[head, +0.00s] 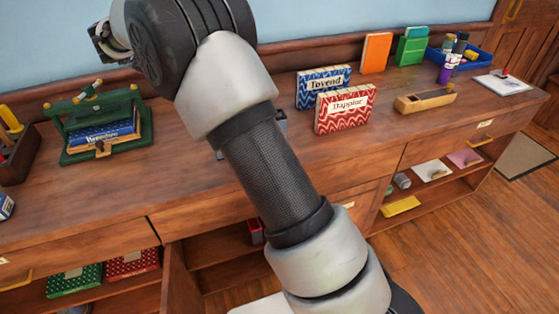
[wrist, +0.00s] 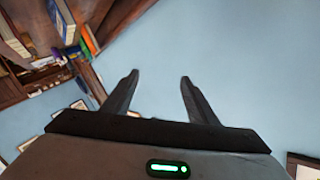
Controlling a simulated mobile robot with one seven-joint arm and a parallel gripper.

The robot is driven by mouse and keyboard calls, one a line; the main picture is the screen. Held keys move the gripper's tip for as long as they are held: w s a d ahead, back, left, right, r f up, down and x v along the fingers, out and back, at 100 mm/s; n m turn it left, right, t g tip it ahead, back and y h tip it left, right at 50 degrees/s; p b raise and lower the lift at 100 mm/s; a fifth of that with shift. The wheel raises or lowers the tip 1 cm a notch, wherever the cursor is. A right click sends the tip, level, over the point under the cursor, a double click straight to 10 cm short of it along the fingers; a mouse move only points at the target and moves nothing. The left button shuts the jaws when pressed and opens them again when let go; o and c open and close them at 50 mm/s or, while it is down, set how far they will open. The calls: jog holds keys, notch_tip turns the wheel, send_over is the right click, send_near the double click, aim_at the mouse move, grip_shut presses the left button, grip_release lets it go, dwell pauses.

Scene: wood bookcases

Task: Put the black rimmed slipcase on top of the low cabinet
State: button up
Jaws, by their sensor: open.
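I cannot pick out a slipcase with a clear black rim. A blue patterned case (head: 323,87) and a red zigzag case (head: 345,109) stand upright on the long wooden cabinet (head: 190,185), which may be the low cabinet. A green patterned case (head: 74,281) and a red patterned case (head: 132,264) lie on a shelf below. A small red item (head: 257,231) is partly hidden by my arm in an open compartment. My gripper (wrist: 159,77) is open and empty in the wrist view, with blue wall beyond the fingers.
A green press (head: 100,125) holding a blue book stands at the left. An orange book (head: 376,52), green box (head: 411,48), blue tray (head: 470,62) and wooden plane (head: 425,99) are at the right. My arm crosses the middle, hiding a grey item. The front-left top is largely clear.

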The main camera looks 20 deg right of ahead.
notch_tip(320, 180, up, 10)
jog(key=n+t+y, duration=0.4)
jog(key=t, duration=0.1)
jog(key=s+a+r+n+y, duration=0.2)
jog(key=s+n+y, duration=0.1)
jog(key=s+y, duration=0.15)
jog(key=s+a+r+n+y, duration=0.2)
jog(key=s+n+y, duration=0.2)
jog(key=s, duration=0.2)
jog(key=s+d+f+n+g, duration=0.1)
jog(key=s+d+f+g, duration=0.2)
jog(key=s+f, duration=0.5)
jog(key=s+d+f+n+g, duration=0.1)
jog(key=s+d+f+g, duration=0.2)
jog(key=s, duration=1.4)
jog(key=s+d+f+n+g+h, duration=0.1)
jog(key=s+f+g, duration=0.4)
jog(key=s+f, duration=0.7)
jog(key=shift+s+d+f+n, duration=0.35)
jog(key=shift+d+n, duration=0.15)
jog(key=shift+d, duration=0.75)
